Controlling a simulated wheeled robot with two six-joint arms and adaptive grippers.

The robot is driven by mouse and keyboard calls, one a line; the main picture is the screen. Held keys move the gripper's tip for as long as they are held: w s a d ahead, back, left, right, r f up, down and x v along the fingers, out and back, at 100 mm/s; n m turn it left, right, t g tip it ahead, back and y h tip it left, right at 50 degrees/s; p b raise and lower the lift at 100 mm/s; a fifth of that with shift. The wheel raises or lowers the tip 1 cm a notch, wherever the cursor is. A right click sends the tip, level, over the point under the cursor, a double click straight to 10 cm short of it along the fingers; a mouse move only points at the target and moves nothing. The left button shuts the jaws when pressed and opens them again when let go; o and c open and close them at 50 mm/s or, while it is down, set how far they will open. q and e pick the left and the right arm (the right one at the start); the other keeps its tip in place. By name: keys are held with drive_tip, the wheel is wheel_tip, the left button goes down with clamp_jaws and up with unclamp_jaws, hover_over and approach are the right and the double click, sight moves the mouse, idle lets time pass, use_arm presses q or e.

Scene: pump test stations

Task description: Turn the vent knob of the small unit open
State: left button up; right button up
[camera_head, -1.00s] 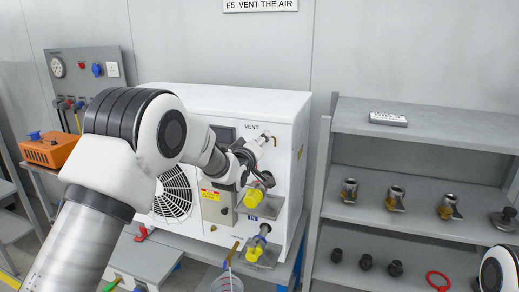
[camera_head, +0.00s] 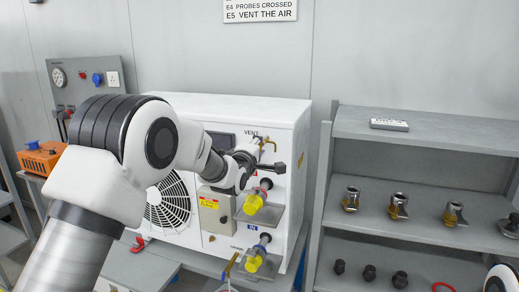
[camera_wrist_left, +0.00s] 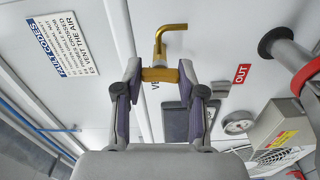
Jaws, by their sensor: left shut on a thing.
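The small unit (camera_head: 222,106) is a white box with a fan grille, standing on a bench in the head view. Its brass vent fitting (camera_head: 270,144) is at the upper right of the front, by the VENT label. In the left wrist view, the brass vent knob (camera_wrist_left: 160,75) lies between the fingertips, with a bent brass pipe (camera_wrist_left: 162,40) beyond it. My left gripper (camera_wrist_left: 160,72) is shut on the knob; it also shows in the head view (camera_head: 266,162), partly hiding the fitting. My right gripper is out of view.
A grey shelf (camera_head: 425,133) with several metal fittings stands to the right. An orange box (camera_head: 40,160) sits at the left. A wall sign (camera_head: 260,12) hangs above.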

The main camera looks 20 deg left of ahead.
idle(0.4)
use_arm(q)
drive_tip(key=o, duration=1.1)
drive_tip(key=shift+o, duration=0.2)
drive_tip(key=shift+a, duration=0.1)
drive_tip(key=shift+s, duration=0.15)
drive_tip(key=s, duration=1.1)
drive_tip(key=shift+s+a, duration=0.2)
drive_tip(key=shift+s, duration=0.2)
